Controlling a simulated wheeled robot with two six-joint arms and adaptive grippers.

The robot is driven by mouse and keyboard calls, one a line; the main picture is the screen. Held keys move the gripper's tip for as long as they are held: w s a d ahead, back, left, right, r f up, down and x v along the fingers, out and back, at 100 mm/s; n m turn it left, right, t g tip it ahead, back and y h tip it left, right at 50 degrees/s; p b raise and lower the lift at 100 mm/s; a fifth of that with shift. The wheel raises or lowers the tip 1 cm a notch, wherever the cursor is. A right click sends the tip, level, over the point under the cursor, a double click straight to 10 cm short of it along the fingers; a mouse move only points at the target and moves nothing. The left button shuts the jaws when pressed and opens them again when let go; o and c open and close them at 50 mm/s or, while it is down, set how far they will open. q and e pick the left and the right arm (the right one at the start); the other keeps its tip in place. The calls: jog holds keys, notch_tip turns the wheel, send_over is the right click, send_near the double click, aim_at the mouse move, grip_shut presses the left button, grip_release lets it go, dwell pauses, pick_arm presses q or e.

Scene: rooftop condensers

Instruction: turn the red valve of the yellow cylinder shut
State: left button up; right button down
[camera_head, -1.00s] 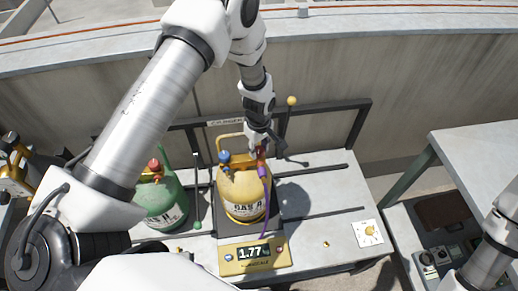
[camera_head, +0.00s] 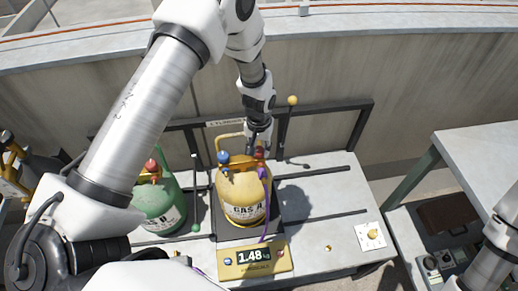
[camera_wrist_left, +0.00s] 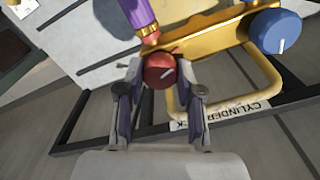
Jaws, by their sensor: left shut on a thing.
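The yellow cylinder (camera_head: 241,192), marked GAS A, stands upright on a scale. Its red valve (camera_head: 259,154) is at the top right, beside a blue valve (camera_head: 223,157) at the top left. My left gripper (camera_head: 257,145) reaches down from above and is shut on the red valve. A purple hose (camera_wrist_left: 138,12) joins beside the red knob. My right gripper is out of view.
A green cylinder (camera_head: 160,205) with a red knob stands left of the yellow one. The scale display (camera_head: 254,255) reads 1.48. A dark rack rail (camera_head: 340,135) runs behind. A white plate with a yellow knob (camera_head: 371,235) lies right; the bench between is mostly clear.

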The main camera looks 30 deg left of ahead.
pick_arm(q)
jog(key=m, duration=0.5)
jog(key=shift+s+f+b, duration=0.15)
jog(key=shift+b, duration=0.2)
jog(key=m, duration=0.6)
jog(key=m+b, duration=0.1)
jog(key=m, duration=0.9)
jog(key=shift+m, duration=0.4)
jog(key=o, duration=1.2)
jog(key=shift+c, duration=0.2)
